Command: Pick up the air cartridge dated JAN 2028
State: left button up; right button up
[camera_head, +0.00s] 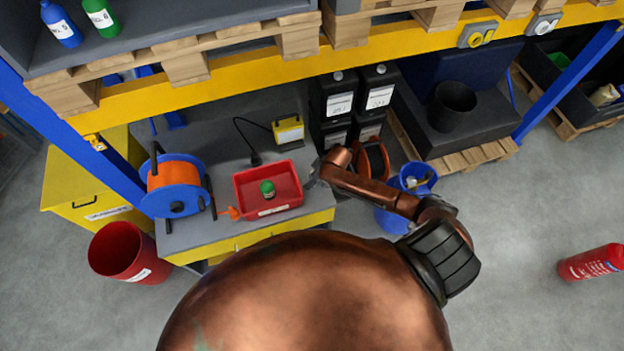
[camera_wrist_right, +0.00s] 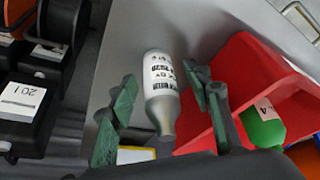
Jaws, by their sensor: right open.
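In the right wrist view a grey cartridge (camera_wrist_right: 160,92) with a white label lies between the fingers of my right gripper (camera_wrist_right: 160,98), which is open. The label's print is upside down and I cannot read its date for sure. The cartridge lies on the grey bench top, beside the red tray (camera_wrist_right: 247,58). In the head view my right gripper (camera_head: 317,172) is just right of the red tray (camera_head: 238,186), and I cannot make out the grey cartridge there. A green cartridge (camera_head: 267,188) sits in the tray; it also shows in the right wrist view (camera_wrist_right: 263,128). My left gripper is not in view.
A blue and orange reel (camera_head: 174,188) stands left of the tray. A yellow lamp (camera_head: 288,130) and black boxes (camera_head: 338,97) stand behind. A blue bucket (camera_head: 416,175) is to the right. A shelf beam (camera_head: 250,64) crosses above. A red bin (camera_head: 122,250) stands on the floor.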

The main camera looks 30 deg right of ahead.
jog(key=shift+c, duration=0.5)
grip_shut()
jog(key=shift+r, duration=0.1)
